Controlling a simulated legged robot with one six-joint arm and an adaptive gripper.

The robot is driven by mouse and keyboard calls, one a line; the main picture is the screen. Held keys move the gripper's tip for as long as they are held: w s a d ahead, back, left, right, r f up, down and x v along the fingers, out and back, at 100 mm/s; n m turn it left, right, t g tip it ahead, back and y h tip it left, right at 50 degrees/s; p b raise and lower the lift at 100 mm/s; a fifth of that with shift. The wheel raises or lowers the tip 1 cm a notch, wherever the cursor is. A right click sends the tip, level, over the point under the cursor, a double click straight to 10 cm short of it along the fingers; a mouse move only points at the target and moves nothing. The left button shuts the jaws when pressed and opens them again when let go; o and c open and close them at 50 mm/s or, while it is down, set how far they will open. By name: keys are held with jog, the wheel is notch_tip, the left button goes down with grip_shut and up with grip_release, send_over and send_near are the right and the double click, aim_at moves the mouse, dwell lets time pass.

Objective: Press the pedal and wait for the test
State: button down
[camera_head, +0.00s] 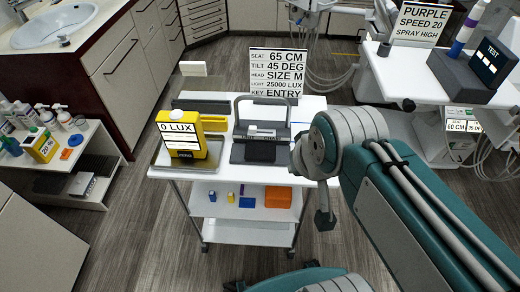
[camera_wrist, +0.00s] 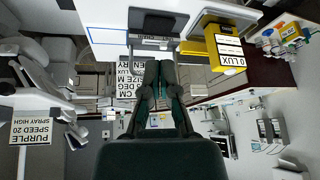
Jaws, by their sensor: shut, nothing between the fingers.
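I cannot pick out a pedal for certain in either view. A dark screen reading TEST (camera_head: 491,62) stands on a grey block on the white unit at the upper right. My gripper (camera_wrist: 160,64) shows in the wrist view, its two dark green fingers together and empty. In the head view my arm comes in from the right and its bent joint is beside the cart's right edge; I cannot make out the fingers there. In the wrist view, the picture is upside down.
A white cart (camera_head: 262,174) carries a yellow meter reading 0 LUX (camera_head: 181,137), a grey frame with a handle (camera_head: 238,153) and a settings sign (camera_head: 277,72). Another sign (camera_head: 423,24) reads PURPLE, SPEED 20, SPRAY HIGH. A low shelf (camera_head: 95,196) with bottles stands left. Wooden floor is free between.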

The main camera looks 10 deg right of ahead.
jog(key=w+a+f+m+y, duration=0.25)
jog(key=w+a+m, duration=0.2)
jog(key=w, duration=0.25)
jog(key=m+t, duration=0.3)
jog(key=m, duration=1.5)
send_over(257, 146)
jog(key=s+d, duration=0.1)
jog(key=s, duration=0.1)
notch_tip(257, 146, down, 13)
jog(key=shift+s+r+n+y, duration=0.15)
jog(key=shift+n+y, duration=0.1)
jog(key=shift+y, duration=0.1)
jog(key=shift+f, duration=4.35)
jog(key=shift+f, duration=0.1)
jog(key=shift+f, duration=0.25)
